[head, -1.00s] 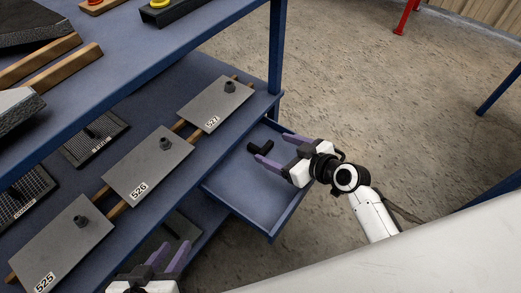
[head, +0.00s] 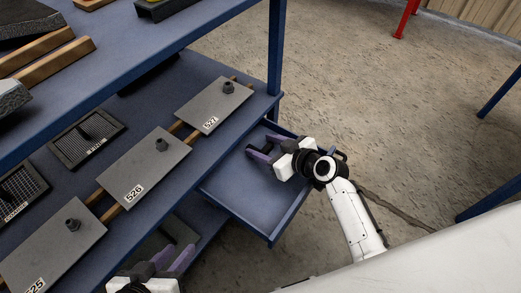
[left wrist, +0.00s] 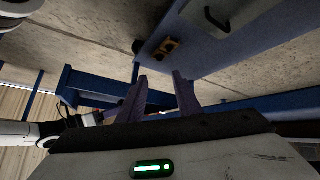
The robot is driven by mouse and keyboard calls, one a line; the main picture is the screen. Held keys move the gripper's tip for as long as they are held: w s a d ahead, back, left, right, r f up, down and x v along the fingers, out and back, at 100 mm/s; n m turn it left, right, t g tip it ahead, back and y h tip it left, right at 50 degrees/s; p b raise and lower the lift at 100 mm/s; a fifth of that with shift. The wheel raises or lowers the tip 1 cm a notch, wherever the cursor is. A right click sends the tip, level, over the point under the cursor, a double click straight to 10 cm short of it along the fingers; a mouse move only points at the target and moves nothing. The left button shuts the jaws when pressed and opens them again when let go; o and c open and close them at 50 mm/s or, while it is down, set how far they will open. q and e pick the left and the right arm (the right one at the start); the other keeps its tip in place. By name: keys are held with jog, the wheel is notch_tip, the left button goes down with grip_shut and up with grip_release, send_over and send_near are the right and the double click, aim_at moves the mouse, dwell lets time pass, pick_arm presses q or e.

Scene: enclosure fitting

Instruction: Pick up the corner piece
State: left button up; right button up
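The corner piece (head: 264,148) is a small dark block in the blue pull-out drawer (head: 248,205), near its back left in the head view. My right gripper (head: 258,145) reaches into the drawer with its purple fingers on either side of the piece. The fingers still look spread apart; the piece is largely hidden between them, and I cannot tell whether they touch it. My left gripper (head: 176,251) is open and empty at the bottom of the head view. Its two spread fingers also show in the left wrist view (left wrist: 159,78).
Grey plates labelled 526 (head: 145,168) and 527 (head: 214,105), each with a dark knob, lie on wooden strips on the shelf left of the drawer. A blue post (head: 276,60) stands behind the drawer. The drawer's front part is empty.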

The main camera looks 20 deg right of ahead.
jog(key=shift+c, duration=0.8)
jog(key=shift+r, duration=0.1)
